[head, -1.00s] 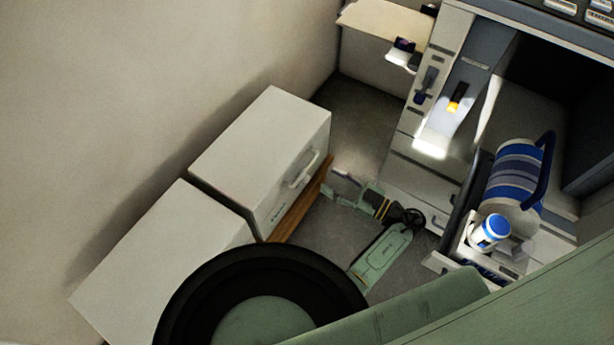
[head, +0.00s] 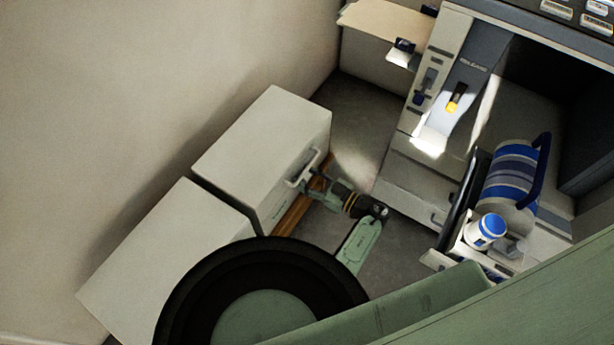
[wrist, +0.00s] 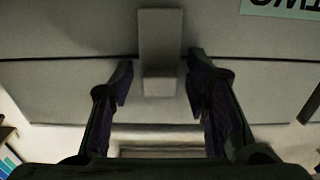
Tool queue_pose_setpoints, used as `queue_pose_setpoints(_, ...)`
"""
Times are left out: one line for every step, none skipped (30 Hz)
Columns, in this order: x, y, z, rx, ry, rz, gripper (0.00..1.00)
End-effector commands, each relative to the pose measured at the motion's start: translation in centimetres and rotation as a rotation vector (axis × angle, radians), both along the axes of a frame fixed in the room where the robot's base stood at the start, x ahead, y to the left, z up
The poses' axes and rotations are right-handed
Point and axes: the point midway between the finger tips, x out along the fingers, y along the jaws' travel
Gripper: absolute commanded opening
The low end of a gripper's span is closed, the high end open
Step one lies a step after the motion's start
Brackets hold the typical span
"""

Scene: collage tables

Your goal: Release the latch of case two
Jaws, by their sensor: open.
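Case two (head: 262,135) is the pale box at the left in the head view, with a handle (head: 303,168) on its front. In the wrist view its front (wrist: 60,90) fills the picture, and part of an upside-down "TWO" label (wrist: 283,8) shows at the top right. The latch (wrist: 158,45) is a grey upright tab across the seam, with a small block at its lower end. My gripper (wrist: 159,78) is open, one dark finger on each side of the latch's lower end, with gaps. In the head view my gripper (head: 308,187) is at the case's front by the handle.
A second pale box (head: 160,265) stands beside case two, nearer the bottom left. A wooden strip (head: 292,212) runs below the case front. At the right are a grey cabinet (head: 405,190), a blue-striped jug (head: 512,175) and a blue-white can (head: 487,231).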

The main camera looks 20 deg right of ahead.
Motion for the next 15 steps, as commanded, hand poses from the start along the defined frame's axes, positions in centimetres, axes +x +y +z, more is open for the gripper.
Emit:
queue_pose_setpoints(0.03,0.02,0.0,0.0,0.0,0.0,0.43)
queue_pose_setpoints(0.03,0.02,-0.01,0.0,0.0,0.0,0.43)
queue_pose_setpoints(0.03,0.01,0.0,0.0,0.0,0.0,0.43)
queue_pose_setpoints(0.03,0.01,0.0,0.0,0.0,0.0,0.43)
queue_pose_setpoints(0.02,0.0,0.0,0.0,0.0,0.0,0.43)
queue_pose_setpoints(0.02,0.0,0.0,0.0,0.0,0.0,0.43)
queue_pose_setpoints(0.02,0.0,0.0,0.0,0.0,0.0,0.41)
queue_pose_setpoints(0.01,0.0,0.0,0.0,0.0,0.0,0.39)
queue_pose_setpoints(0.01,0.0,0.01,0.0,0.0,0.0,0.36)
queue_pose_setpoints(0.01,0.0,0.01,0.0,0.0,0.0,0.34)
queue_pose_setpoints(0.01,-0.02,0.01,0.0,0.0,0.0,0.32)
queue_pose_setpoints(0.01,-0.01,0.01,0.0,0.0,0.0,0.29)
queue_pose_setpoints(0.01,-0.01,0.01,0.0,0.0,0.0,0.27)
queue_pose_setpoints(0.01,-0.01,0.01,0.0,0.0,0.0,0.25)
queue_pose_setpoints(0.01,-0.02,0.01,0.0,0.0,0.0,0.23)
